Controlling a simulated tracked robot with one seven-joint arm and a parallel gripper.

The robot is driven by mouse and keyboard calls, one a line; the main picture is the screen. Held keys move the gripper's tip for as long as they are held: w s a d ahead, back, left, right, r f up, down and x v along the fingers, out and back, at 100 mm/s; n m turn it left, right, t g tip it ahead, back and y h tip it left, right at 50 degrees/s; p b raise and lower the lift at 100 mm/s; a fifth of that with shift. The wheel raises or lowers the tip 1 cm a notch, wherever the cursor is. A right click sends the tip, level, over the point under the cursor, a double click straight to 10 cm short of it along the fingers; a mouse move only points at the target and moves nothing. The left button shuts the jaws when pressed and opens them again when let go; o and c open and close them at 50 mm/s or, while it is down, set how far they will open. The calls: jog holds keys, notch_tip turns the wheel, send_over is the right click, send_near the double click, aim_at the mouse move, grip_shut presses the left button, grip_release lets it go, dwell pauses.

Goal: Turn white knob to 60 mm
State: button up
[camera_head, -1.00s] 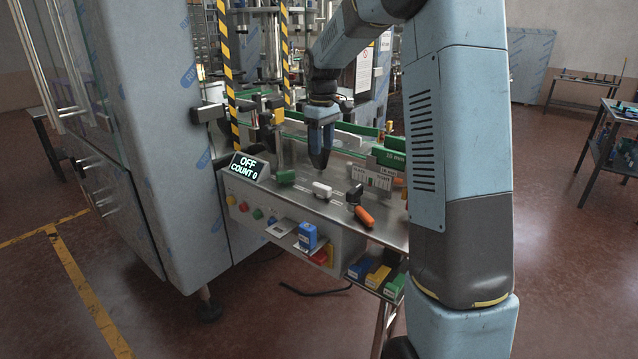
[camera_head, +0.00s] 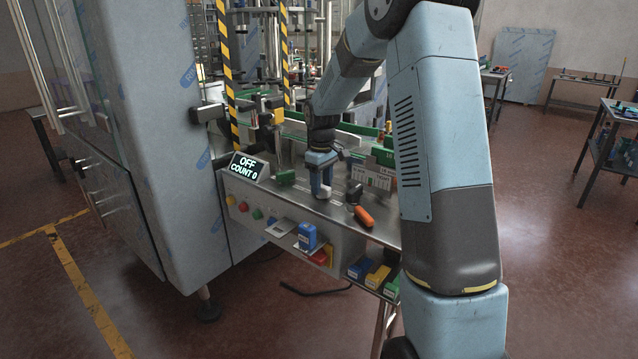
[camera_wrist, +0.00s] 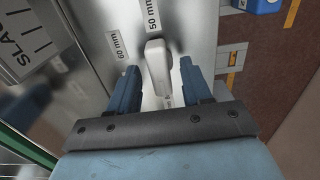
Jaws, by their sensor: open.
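The white knob (camera_wrist: 157,68) is a long rounded bar on the steel machine top in the wrist view. Its far end lies beside the "50 mm" label (camera_wrist: 153,14). The "60 mm" label (camera_wrist: 116,46) is to its left. My gripper (camera_wrist: 157,84) is open, with one blue finger on each side of the knob and a visible gap to both. In the head view my gripper (camera_head: 321,190) is low over the machine top and hides most of the knob.
A black tool with an orange handle (camera_head: 364,216) lies right of my gripper. A blue box (camera_head: 308,236) sits at the front panel.

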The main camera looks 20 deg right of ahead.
jog(key=shift+c, duration=0.5)
grip_shut()
jog(key=shift+a, duration=0.4)
jog(key=shift+d, duration=0.25)
